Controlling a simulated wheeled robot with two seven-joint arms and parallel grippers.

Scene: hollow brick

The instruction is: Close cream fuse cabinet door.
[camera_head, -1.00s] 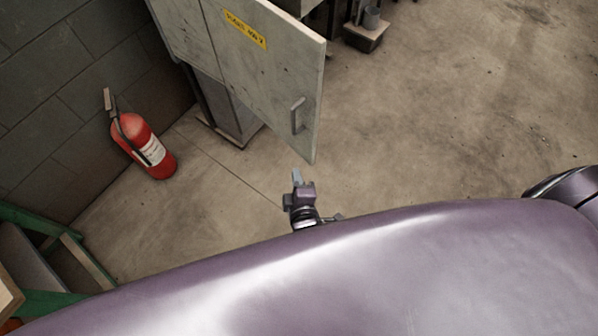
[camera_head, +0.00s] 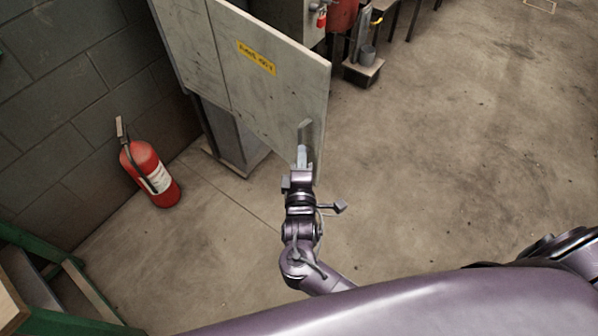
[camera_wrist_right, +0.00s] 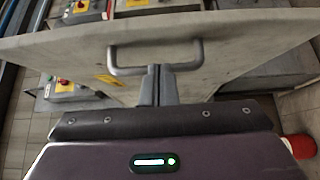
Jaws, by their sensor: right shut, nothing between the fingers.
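The cream cabinet door (camera_head: 270,95) stands swung open from the cabinet, with a yellow label on its face. In the right wrist view the door (camera_wrist_right: 220,42) spans the picture, and its grey bar handle (camera_wrist_right: 155,68) is just beyond my fingertips. My right gripper (camera_head: 302,152) is shut and empty, its fingers in front of the door's lower right part. In the right wrist view the gripper (camera_wrist_right: 158,72) points at the middle of the handle; whether it touches I cannot tell. In the head view the gripper largely hides the handle. My left gripper is not in view.
A red fire extinguisher (camera_head: 149,174) stands by the block wall at left. A green-framed stand (camera_head: 75,285) is at lower left. Equipment and a small grey box (camera_head: 362,70) are beyond the door. The floor at right is clear.

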